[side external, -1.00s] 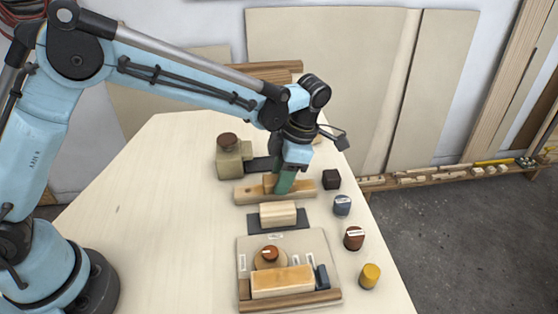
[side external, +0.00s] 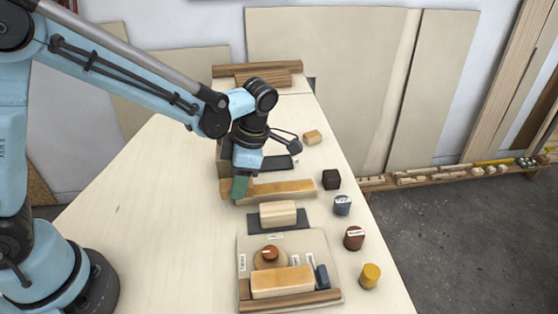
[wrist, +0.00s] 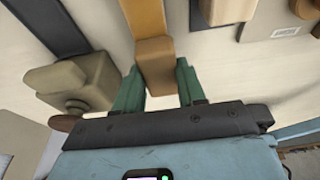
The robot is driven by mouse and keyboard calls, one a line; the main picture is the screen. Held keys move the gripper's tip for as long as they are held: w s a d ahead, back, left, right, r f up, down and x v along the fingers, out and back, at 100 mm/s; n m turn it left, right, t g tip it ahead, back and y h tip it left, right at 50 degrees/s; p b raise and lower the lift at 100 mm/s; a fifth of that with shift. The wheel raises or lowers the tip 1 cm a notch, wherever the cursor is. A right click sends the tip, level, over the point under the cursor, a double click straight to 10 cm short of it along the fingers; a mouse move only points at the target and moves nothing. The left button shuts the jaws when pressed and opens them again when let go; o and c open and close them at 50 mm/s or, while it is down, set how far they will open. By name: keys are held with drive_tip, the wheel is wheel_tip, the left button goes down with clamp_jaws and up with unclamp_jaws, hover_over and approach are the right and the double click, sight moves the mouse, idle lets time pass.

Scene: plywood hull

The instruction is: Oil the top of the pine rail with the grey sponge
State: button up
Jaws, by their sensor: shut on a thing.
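The pine rail (side external: 285,190) lies crosswise on the table, its visible top amber over a paler front side. It runs away from me in the wrist view (wrist: 143,18). My gripper (side external: 240,187) is at its left end, pointing down. In the wrist view, the green fingers of my gripper (wrist: 158,90) are closed on both sides of a tan-brown block (wrist: 155,62), which looks tan rather than grey. The block sits over the rail's end and seems to touch its top; exact contact is hidden.
A beige tin-like container (wrist: 80,80) stands close to my gripper. A pale block on a dark pad (side external: 293,223) and a tray (side external: 327,253) with blocks lie in front. A black cube (side external: 331,179) and several small pots stand along the right edge. The table's left side is clear.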

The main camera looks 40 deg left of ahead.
drive_tip(key=shift+s+a, duration=0.35)
drive_tip(key=shift+r, duration=4.05)
